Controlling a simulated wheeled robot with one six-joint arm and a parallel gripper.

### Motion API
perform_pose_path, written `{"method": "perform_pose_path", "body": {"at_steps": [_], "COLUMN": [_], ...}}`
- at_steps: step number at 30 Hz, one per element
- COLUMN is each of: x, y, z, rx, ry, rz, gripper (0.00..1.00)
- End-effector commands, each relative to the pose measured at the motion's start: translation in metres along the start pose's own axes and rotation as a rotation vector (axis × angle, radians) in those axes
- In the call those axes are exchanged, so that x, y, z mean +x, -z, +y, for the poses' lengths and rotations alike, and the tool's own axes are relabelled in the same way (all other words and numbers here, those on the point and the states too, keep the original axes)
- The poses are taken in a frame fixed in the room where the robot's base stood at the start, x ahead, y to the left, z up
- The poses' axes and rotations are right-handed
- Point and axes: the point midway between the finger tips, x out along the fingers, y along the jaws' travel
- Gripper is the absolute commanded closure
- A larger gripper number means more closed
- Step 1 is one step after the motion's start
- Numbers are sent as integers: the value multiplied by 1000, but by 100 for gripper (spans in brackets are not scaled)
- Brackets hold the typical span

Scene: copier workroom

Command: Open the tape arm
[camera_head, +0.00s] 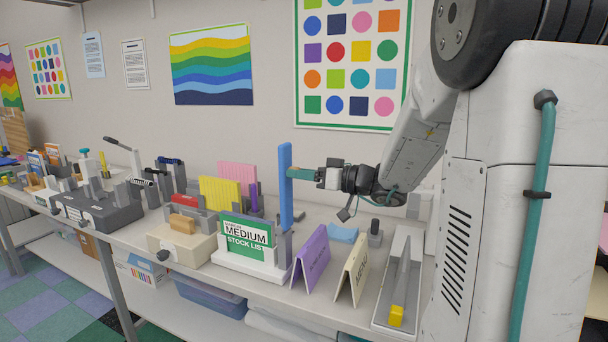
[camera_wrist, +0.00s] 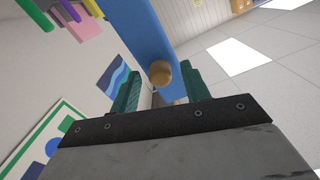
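A tall blue bar (camera_head: 285,185), which looks like the tape arm, stands upright on a grey support (camera_head: 285,246) behind the stock list stand. In the wrist view the blue bar (camera_wrist: 148,35) runs up from the middle and carries a round wooden knob (camera_wrist: 160,73). My gripper (camera_head: 298,174) reaches the bar from the right, near its upper half. Its green fingers (camera_wrist: 160,85) are apart, one on each side of the knob, with a gap visible on both sides. Whether the fingertips reach past the knob is unclear.
A grey tray (camera_head: 384,318) with a yellow-ended lever is at right. Boxes and other devices crowd the left.

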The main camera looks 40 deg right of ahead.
Motion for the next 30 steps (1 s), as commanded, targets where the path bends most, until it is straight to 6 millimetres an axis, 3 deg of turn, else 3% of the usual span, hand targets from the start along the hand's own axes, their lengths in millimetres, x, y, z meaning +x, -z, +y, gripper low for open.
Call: {"method": "perform_pose_path", "body": {"at_steps": [5,18,30], "x": [-6,-71,-78], "y": [1,0,0], "z": [1,1,0], "rx": [-1,0,0], "ry": [-2,-3,0], "rz": [1,1,0], "gripper": [54,54,54]}}
